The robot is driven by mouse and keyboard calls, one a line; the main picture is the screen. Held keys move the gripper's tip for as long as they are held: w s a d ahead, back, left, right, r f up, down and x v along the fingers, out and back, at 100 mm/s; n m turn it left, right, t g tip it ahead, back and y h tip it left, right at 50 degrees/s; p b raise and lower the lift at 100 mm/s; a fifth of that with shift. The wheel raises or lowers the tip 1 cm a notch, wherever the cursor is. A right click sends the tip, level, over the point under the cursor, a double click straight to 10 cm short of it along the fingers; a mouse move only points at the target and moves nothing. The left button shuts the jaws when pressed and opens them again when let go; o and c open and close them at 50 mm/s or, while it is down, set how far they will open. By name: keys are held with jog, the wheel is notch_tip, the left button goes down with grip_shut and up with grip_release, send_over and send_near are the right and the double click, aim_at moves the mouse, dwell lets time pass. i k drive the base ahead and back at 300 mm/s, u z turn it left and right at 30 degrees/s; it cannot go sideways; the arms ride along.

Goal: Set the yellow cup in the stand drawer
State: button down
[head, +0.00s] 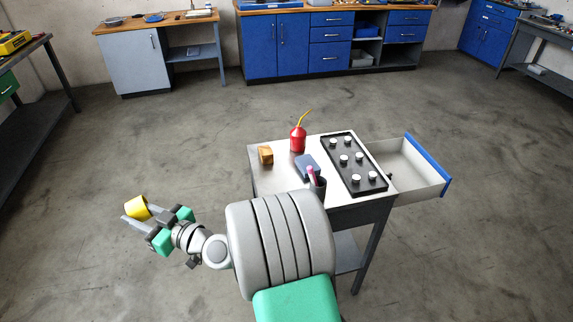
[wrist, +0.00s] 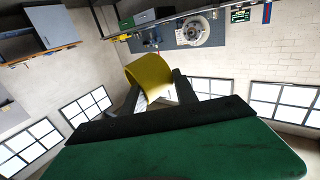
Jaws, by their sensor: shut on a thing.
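The yellow cup (head: 137,206) is held at the tips of my gripper (head: 137,215), out to the left of the stand and above the floor. In the wrist view the yellow cup (wrist: 149,76) sits between the two dark fingers of my gripper (wrist: 158,92), and it appears tilted. The stand (head: 262,181) is a small white-topped table right of my gripper. Its drawer (head: 410,171) with a blue front is pulled out on the right side. The visible part of the drawer's inside looks empty.
On the stand are a red oil can (head: 298,139), an orange-brown block (head: 265,155), a dark blue item (head: 306,166), a dark holder (head: 317,188) and a black tray (head: 370,183) with several white-topped pieces. My arm passes before the stand's front. Open floor surrounds it.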

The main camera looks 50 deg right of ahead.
aim_at(406, 187)
jog(key=i, duration=3.3)
jog(key=z, duration=2.75)
jog(key=i, duration=2.4)
jog(key=z, duration=1.8)
jog(key=i, duration=1.45)
jog(key=u, duration=0.05)
